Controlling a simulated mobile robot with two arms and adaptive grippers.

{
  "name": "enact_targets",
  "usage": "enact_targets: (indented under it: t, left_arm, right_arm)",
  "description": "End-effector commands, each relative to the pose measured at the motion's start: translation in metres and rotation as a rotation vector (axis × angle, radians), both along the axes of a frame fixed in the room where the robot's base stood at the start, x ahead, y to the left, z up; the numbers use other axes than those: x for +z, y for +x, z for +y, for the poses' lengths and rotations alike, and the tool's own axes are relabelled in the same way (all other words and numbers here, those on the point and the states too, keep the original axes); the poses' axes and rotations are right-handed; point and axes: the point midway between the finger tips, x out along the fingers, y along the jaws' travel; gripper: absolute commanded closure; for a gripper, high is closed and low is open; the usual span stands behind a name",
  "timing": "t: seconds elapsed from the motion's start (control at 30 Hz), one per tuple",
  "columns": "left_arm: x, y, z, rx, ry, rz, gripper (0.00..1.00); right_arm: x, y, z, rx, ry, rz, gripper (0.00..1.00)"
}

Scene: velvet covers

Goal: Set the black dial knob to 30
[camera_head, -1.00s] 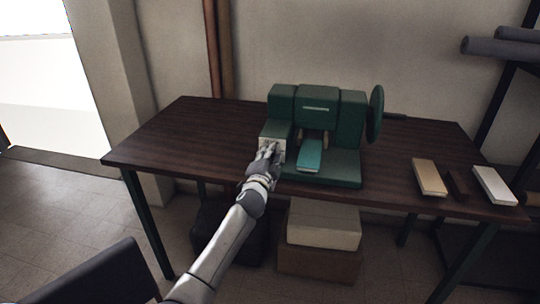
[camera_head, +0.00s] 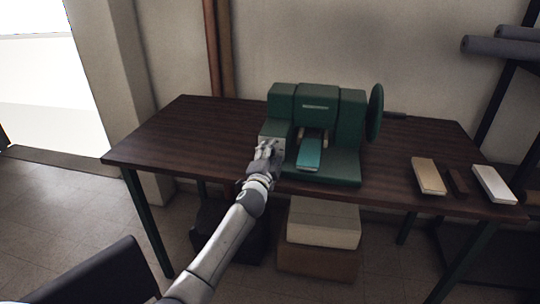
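A green machine (camera_head: 318,108) with a round wheel (camera_head: 375,112) on its right side stands on the dark wooden table. A pale panel (camera_head: 279,144) shows at its lower left front. My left gripper (camera_head: 267,150) is at this panel, in front of it. Its fingers cover part of the panel, and I cannot tell whether they are open or shut. The black dial knob cannot be made out; the gripper may hide it. My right gripper is not in view.
A teal plate (camera_head: 309,154) sits at the machine's front. A tan block (camera_head: 429,176), a dark brown block (camera_head: 457,183) and a white block (camera_head: 493,184) lie at the table's right. The table's left part (camera_head: 180,135) is clear. Boxes (camera_head: 322,222) stand beneath.

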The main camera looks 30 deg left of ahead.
Motion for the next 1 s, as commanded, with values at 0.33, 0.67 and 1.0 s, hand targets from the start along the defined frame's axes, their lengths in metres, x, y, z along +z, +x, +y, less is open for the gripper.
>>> enact_targets:
  t: [0.33,0.67,1.0]
  left_arm:
    - [0.0,-0.005,-0.001,0.0,0.0,-0.001,0.5]
    - [-0.001,-0.051,-0.013,-0.001,0.001,0.0,0.5]
    - [-0.001,-0.102,-0.027,-0.001,-0.001,0.0,0.5]
  right_arm:
    - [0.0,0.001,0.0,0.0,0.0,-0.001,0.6]
    - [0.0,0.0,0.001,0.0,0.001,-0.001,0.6]
    - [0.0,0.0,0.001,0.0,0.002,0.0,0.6]
